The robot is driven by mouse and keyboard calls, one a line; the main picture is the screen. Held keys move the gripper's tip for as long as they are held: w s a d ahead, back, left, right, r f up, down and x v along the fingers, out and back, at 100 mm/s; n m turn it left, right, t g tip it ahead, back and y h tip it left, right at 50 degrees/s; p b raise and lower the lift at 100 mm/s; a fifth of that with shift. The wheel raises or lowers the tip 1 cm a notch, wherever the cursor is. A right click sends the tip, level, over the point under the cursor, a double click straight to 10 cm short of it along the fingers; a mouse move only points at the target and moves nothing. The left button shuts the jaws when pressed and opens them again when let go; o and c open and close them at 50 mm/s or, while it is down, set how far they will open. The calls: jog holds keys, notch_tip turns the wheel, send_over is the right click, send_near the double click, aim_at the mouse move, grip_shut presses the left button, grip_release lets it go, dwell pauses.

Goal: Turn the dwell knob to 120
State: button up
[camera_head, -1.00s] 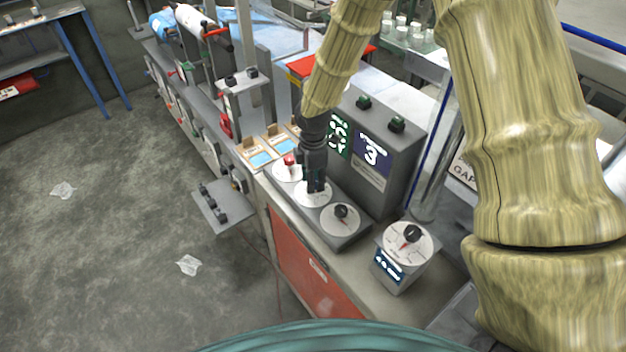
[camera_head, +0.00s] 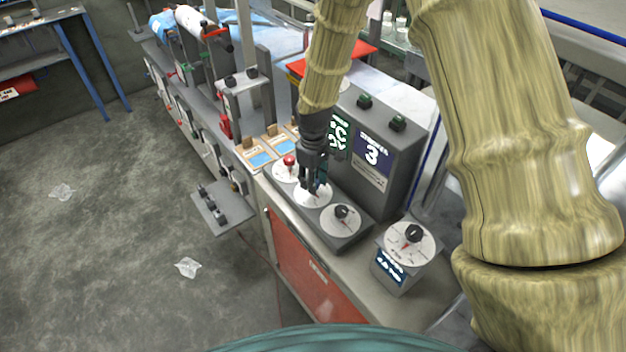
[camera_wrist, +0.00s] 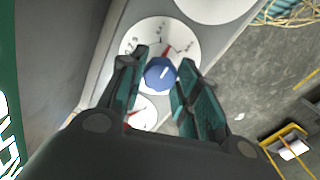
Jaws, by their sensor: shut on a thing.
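The middle white dial (camera_head: 310,201) on the grey control panel shows partly behind my gripper (camera_head: 311,187). In the wrist view my gripper (camera_wrist: 162,84) has its fingers on both sides of a blue faceted knob (camera_wrist: 160,73) on a white dial face (camera_wrist: 164,33). The knob carries a white line pointing up and right, and a short red mark shows above it. The dial numbers are small and slanted; I cannot read them surely. In the head view the knob itself is hidden by my gripper.
A red-knobbed dial (camera_head: 289,163) and a black-knobbed dial (camera_head: 341,217) flank the middle one. A separate dial box (camera_head: 404,249) stands at the right. An upright display (camera_head: 373,152) showing 3 rises close behind the dials. Small trays (camera_head: 262,159) lie to the left.

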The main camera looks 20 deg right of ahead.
jog(key=m, duration=0.5)
jog(key=shift+m, duration=0.4)
dwell(0.4)
jog(key=o, duration=1)
notch_tip(320, 180, up, 12)
dwell(0.5)
